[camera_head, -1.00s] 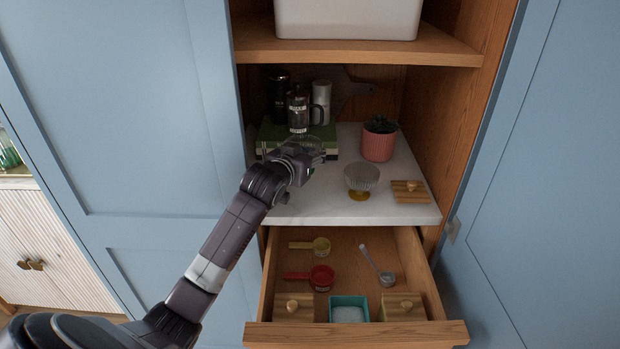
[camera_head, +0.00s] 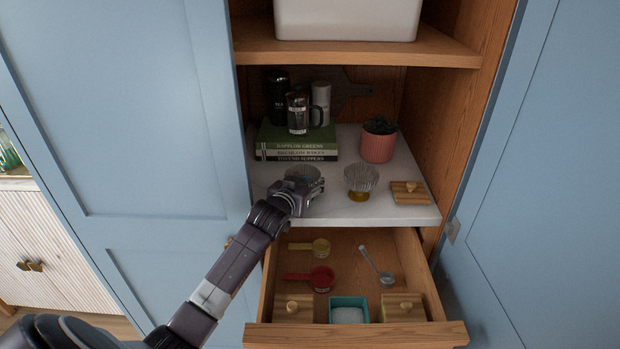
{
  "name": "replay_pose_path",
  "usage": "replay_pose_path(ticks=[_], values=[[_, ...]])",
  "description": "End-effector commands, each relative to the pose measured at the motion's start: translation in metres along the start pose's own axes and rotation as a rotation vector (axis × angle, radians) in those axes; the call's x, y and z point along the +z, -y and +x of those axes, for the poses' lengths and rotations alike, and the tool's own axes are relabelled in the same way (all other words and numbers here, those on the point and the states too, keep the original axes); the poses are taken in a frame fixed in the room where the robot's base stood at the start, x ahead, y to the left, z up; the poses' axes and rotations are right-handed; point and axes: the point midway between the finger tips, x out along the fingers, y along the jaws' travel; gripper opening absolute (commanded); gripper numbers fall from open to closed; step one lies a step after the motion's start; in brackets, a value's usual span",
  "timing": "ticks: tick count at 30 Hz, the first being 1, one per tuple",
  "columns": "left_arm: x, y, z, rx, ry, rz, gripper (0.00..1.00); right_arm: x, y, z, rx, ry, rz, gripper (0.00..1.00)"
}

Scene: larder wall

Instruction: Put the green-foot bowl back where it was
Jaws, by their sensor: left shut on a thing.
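My left gripper (camera_head: 306,190) is shut on a ribbed clear glass bowl (camera_head: 304,172), over the front left of the marble shelf (camera_head: 338,208). The bowl's foot is hidden behind the gripper, so its colour does not show. I cannot tell whether the bowl touches the shelf. A similar ribbed glass bowl with an amber foot (camera_head: 360,180) stands upright to the right of the gripper, apart from it. My right gripper is not in view.
Behind are stacked books (camera_head: 296,141) with a glass press (camera_head: 298,113) on top, and a pink plant pot (camera_head: 377,146). A wooden lid (camera_head: 410,192) lies at right. Below, the open drawer (camera_head: 355,335) holds a red cup (camera_head: 321,279), a yellow scoop (camera_head: 320,247) and a teal box (camera_head: 348,302).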

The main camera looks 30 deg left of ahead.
Motion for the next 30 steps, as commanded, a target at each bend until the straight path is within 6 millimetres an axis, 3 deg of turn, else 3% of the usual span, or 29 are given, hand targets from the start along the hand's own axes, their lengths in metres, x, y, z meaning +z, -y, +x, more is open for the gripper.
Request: replay_pose_path(ticks=[1, 2, 11, 22, 30], values=[[0.002, 0.000, 0.001, 0.000, -0.001, 0.000, 0.00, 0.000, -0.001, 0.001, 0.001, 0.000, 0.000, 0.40], [0.002, 0.000, 0.000, 0.000, 0.001, 0.000, 0.33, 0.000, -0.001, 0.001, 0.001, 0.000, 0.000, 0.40], [0.002, 0.000, 0.000, 0.000, 0.001, 0.000, 0.66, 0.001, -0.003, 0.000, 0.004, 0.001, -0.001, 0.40], [-0.003, 0.000, -0.001, 0.000, 0.000, 0.000, 0.67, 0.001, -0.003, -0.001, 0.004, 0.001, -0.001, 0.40], [-0.001, 0.000, -0.037, 0.001, 0.001, 0.000, 0.67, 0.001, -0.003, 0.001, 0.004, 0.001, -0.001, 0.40]])
